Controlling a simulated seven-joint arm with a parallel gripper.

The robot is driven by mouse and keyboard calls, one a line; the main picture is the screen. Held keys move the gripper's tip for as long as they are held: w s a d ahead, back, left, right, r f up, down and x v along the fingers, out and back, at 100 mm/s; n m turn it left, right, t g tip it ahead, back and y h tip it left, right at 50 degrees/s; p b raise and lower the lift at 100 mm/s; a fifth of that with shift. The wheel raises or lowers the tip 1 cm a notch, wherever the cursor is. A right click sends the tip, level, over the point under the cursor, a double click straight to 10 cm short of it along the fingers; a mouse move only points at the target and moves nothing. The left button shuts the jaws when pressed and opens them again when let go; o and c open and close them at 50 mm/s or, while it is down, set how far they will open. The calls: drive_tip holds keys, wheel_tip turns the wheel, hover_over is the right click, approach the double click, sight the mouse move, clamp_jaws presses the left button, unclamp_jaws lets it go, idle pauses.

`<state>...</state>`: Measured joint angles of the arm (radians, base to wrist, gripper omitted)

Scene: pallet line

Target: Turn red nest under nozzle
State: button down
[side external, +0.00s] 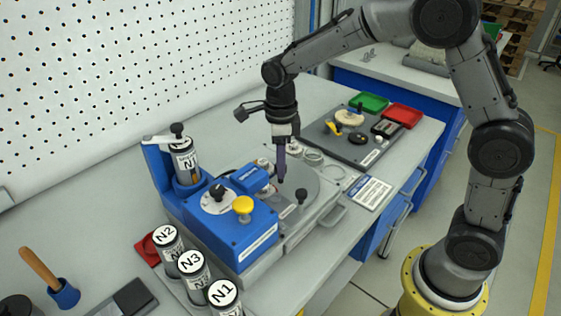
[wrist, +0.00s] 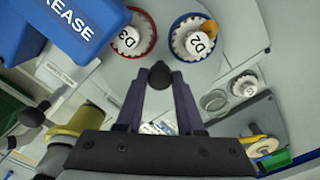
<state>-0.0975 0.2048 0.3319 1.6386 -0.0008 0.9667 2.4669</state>
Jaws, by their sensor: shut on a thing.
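My gripper (side external: 281,180) points down over the grey turntable (side external: 303,183). In the wrist view its purple fingers (wrist: 160,85) are shut on a black knob (wrist: 160,74) at the turntable's edge. The red nest (wrist: 153,43) holds a white toothed part marked D3. It lies on the turntable close beside the blue head marked GREASE (wrist: 72,28). A blue nest (wrist: 176,24) to its right holds a white part marked D2 with an orange-brown piece at its edge. The nozzle tip is not clearly seen, so I cannot tell how the red nest lines up with it.
The blue machine body (side external: 232,228) with a yellow knob (side external: 243,205) stands left of the turntable. Another black knob (side external: 301,196) stands near the front. Several labelled canisters (side external: 193,266) stand at the near end. A dark tray (side external: 350,137) holds loose parts at the far end.

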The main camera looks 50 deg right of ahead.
idle(0.3)
drive_tip(key=c, duration=0.5)
unclamp_jaws()
drive_tip(key=shift+r, duration=0.1)
wheel_tip(320, 180, up, 14)
drive_tip(key=shift+f, duration=0.15)
